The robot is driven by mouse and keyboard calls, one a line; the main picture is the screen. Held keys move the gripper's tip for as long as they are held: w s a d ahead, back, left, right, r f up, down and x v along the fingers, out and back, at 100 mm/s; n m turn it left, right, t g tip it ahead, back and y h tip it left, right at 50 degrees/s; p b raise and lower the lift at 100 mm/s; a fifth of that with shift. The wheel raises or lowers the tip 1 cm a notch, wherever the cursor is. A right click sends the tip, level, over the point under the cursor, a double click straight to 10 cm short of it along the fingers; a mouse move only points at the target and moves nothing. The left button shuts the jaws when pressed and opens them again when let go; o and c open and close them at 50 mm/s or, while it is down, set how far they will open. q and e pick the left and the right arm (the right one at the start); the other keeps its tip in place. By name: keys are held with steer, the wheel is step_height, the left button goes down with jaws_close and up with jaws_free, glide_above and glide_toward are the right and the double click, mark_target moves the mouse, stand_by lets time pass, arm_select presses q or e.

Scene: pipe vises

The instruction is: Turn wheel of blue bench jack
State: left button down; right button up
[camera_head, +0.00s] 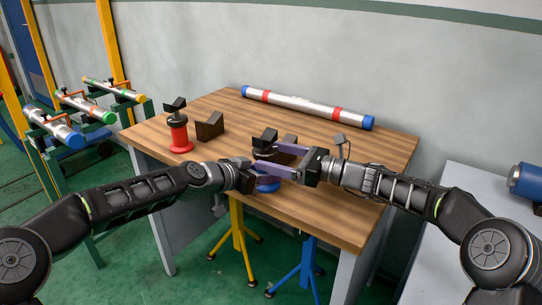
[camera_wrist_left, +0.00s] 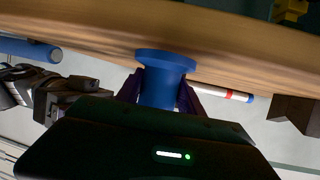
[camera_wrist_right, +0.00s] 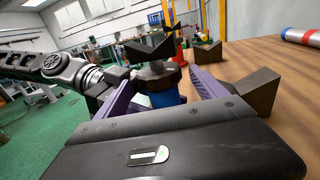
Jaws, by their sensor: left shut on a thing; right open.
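The blue bench jack (camera_head: 268,187) stands upright near the front edge of the wooden table. Its blue body (camera_wrist_left: 160,88) and flanged base show in the left wrist view. Its dark wheel and V-shaped head (camera_wrist_right: 150,47) show above the blue body in the right wrist view. My left gripper (camera_head: 262,180) is shut on the blue body, with a purple finger on each side. My right gripper (camera_head: 266,157) is open, its purple fingers on either side of the jack's upper part near the wheel (camera_wrist_right: 157,76). I cannot tell whether they touch it. In the head view the grippers partly hide the jack.
A red jack (camera_head: 179,136) and a dark V-block (camera_head: 210,126) stand at the left of the table (camera_head: 225,105). Another V-block (camera_wrist_right: 258,92) is close to my right gripper. A banded pipe (camera_head: 305,107) lies along the back. Yellow (camera_head: 238,225) and blue (camera_head: 307,258) stands are below the front edge.

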steer(key=shift+w+a, duration=0.2)
steer(key=shift+a, duration=0.35)
steer(key=c, duration=1.4)
